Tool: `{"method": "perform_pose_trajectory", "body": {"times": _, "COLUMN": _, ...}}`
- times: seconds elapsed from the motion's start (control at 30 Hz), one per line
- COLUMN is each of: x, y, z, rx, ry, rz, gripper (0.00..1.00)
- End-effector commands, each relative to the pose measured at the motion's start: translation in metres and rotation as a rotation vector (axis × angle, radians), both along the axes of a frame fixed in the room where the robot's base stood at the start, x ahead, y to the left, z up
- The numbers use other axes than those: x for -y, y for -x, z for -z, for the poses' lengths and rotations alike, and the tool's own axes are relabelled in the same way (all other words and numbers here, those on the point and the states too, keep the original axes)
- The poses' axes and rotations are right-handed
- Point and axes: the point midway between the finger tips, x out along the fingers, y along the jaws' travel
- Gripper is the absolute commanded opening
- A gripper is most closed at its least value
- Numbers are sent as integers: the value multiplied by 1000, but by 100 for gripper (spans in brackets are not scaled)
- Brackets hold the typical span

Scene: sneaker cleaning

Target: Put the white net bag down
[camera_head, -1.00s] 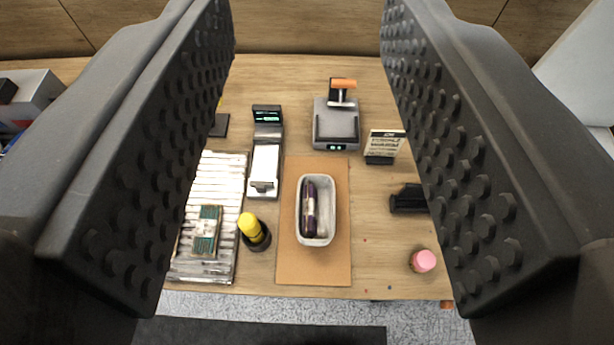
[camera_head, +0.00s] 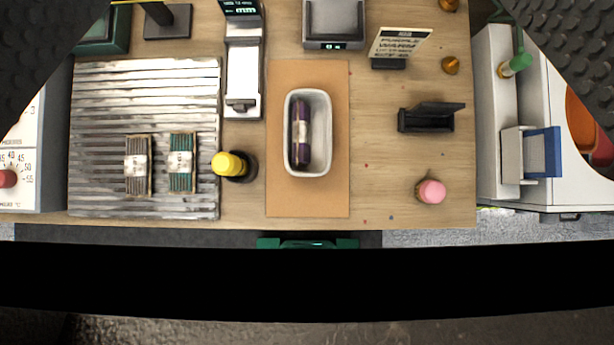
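I cannot make out a white net bag in the current view. My gripper (camera_head: 307,55) is wide open, with its dark studded fingers cut off at the upper left and upper right corners. Nothing is held between the fingers. Below them is a wooden table (camera_head: 385,195) with a brown mat (camera_head: 308,205) on it. A white tray (camera_head: 322,160) stands on the mat and holds a purple roll-shaped item (camera_head: 302,120) with a pale band.
A ribbed metal rack (camera_head: 95,190) with two banded bundles lies left. A yellow-topped bottle (camera_head: 228,164), black holder (camera_head: 427,117), pink-topped item (camera_head: 430,191) and small sign (camera_head: 399,43) stand nearby. A white unit (camera_head: 498,100) is right of the table. Bare wood lies right of the mat.

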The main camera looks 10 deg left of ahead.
Motion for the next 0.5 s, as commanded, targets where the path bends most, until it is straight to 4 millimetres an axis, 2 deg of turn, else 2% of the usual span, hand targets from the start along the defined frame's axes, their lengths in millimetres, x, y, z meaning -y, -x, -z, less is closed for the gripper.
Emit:
{"method": "perform_pose_trajectory", "body": {"times": 0.03, "x": 0, "y": -14, "z": 16, "rx": -69, "ry": 0, "rz": -1, "gripper": 97}}
{"method": "perform_pose_trajectory", "body": {"times": 0.2, "x": 0, "y": -45, "z": 79, "rx": -271, "ry": -1, "rz": -2, "gripper": 97}}
{"method": "perform_pose_trajectory", "body": {"times": 0.3, "x": -1, "y": -58, "z": 116, "rx": -388, "ry": -1, "rz": -3, "gripper": 97}}
{"method": "perform_pose_trajectory", "body": {"times": 0.5, "x": 0, "y": -67, "z": 192, "rx": -631, "ry": 1, "rz": -3, "gripper": 97}}
